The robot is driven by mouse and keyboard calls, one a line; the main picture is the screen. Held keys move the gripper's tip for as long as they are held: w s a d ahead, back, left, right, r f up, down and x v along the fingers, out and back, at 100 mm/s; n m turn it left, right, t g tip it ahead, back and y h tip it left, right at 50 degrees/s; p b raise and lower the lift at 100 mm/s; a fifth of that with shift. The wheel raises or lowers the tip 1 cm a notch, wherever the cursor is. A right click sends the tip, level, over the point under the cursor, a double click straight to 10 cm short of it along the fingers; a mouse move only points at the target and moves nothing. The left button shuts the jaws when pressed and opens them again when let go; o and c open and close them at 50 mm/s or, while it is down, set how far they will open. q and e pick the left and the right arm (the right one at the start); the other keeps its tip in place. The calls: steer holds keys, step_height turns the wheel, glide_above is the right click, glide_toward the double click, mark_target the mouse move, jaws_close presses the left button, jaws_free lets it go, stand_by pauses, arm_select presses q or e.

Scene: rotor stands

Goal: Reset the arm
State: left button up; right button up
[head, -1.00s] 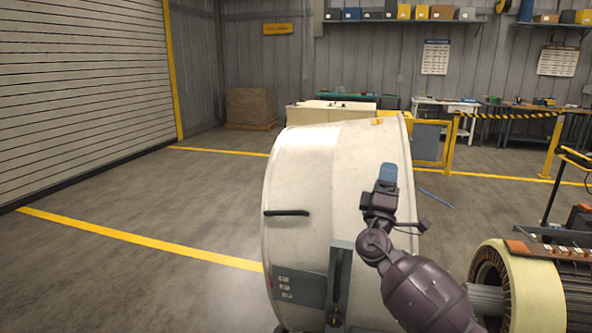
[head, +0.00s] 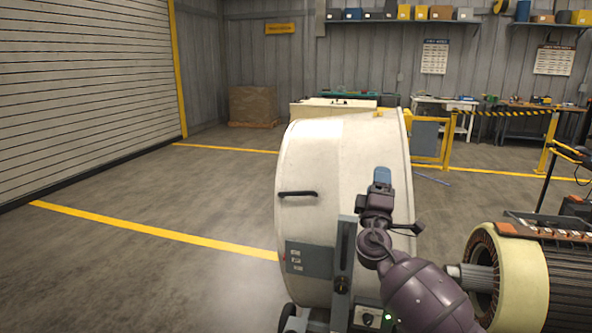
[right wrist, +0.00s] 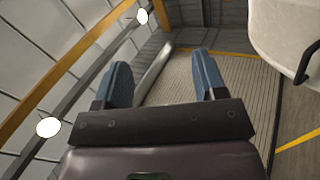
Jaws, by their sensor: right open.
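My right arm comes in from the lower right of the head view. Its gripper (head: 382,176) is raised in front of the large cream drum-shaped housing (head: 322,170), with blue fingertips pointing up. In the right wrist view the two blue fingers of this gripper (right wrist: 164,82) stand wide apart with nothing between them. The cream housing (right wrist: 290,35) shows at the upper right there, apart from the fingers. My left gripper is in neither view.
A rotor or stator with a cream ring (head: 522,282) stands at the lower right, close to my right arm. A yellow barrier (head: 447,140) and workbenches stand behind. The floor at left (head: 130,195) is clear, with yellow lines.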

steer(key=s+a+f+m+g+y, duration=0.1)
steer(key=s+f+m+g+y, duration=0.25)
steer(key=s+f, duration=0.5)
steer(key=s+f+m+g+y, duration=0.25)
steer(key=s+f+y, duration=0.3)
steer(key=f, duration=0.55)
steer(key=s+d+f+m+g+h, duration=0.1)
steer(key=s+d+f+m+g, duration=0.1)
steer(key=s+f, duration=0.5)
steer(key=s+d+f+m+g+h, duration=0.1)
steer(key=s+d+f, duration=0.3)
steer(key=s, duration=1.1)
steer(key=s+d+f+m+g, duration=0.3)
steer(key=s+f, duration=0.7)
steer(key=s, duration=0.1)
steer(key=shift+h, duration=0.4)
